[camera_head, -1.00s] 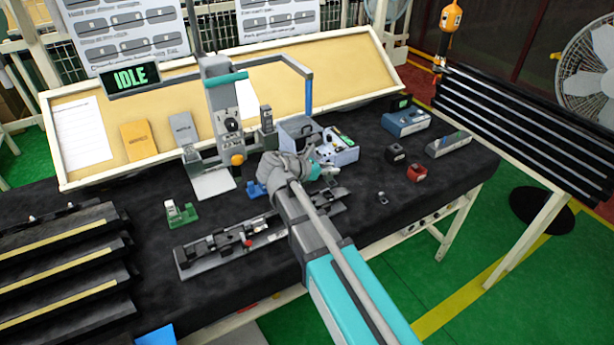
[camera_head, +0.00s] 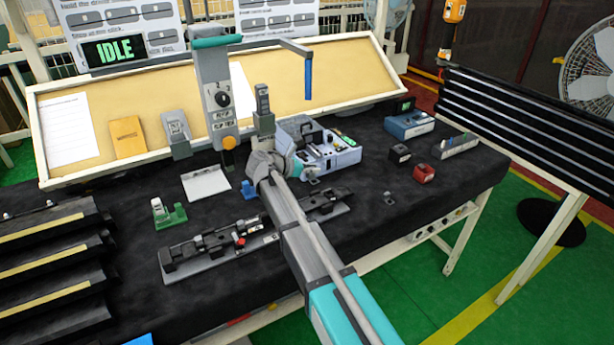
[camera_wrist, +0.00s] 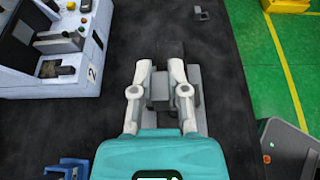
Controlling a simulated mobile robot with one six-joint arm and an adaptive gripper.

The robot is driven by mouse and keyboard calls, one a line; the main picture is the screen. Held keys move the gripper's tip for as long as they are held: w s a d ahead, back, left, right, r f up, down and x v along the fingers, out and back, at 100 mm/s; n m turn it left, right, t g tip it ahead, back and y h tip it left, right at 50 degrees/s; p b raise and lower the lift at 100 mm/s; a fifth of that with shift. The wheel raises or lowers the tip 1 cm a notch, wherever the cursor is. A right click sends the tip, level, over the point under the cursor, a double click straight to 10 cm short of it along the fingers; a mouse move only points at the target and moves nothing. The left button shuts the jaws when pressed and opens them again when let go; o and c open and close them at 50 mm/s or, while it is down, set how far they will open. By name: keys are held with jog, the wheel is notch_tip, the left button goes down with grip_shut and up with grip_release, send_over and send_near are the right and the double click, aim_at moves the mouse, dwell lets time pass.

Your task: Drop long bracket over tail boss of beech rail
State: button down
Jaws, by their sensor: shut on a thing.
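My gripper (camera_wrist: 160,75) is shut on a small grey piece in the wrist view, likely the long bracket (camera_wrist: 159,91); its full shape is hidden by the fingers. Beyond and below it lies a grey strip with a dark block (camera_wrist: 170,52), part of the long fixture. In the head view this fixture (camera_head: 208,262) is a grey base carrying black blocks and a red knob, and my arm crosses over its middle. I cannot make out a beech-coloured rail or the tail boss. My fingers are hidden in the head view, and the gap from bracket to fixture cannot be told.
A light grey box with compartments (camera_head: 335,158) stands behind the fixture. A blue holder (camera_head: 250,189) and a green holder (camera_head: 168,215) stand nearby. Black and red blocks (camera_head: 424,173) sit to the right. The dark mat front right (camera_head: 400,215) is mostly clear.

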jog(key=shift+w+f, duration=0.1)
dwell(0.4)
jog(key=shift+f, duration=0.2)
jog(key=shift+w+f+b, duration=0.1)
jog(key=shift+f+b, duration=2.6)
jog(key=shift+b, duration=0.15)
jog(key=shift+a+f+b, duration=0.1)
jog(key=shift+f+b, duration=1.35)
jog(key=c, duration=1.1)
grip_release()
jog(key=o, duration=0.5)
jog(key=shift+o, duration=0.2)
jog(key=shift+r, duration=0.1)
notch_tip(320, 180, up, 8)
jog(key=p, duration=0.8)
jog(key=shift+r+p, duration=0.25)
jog(key=shift+p, duration=0.1)
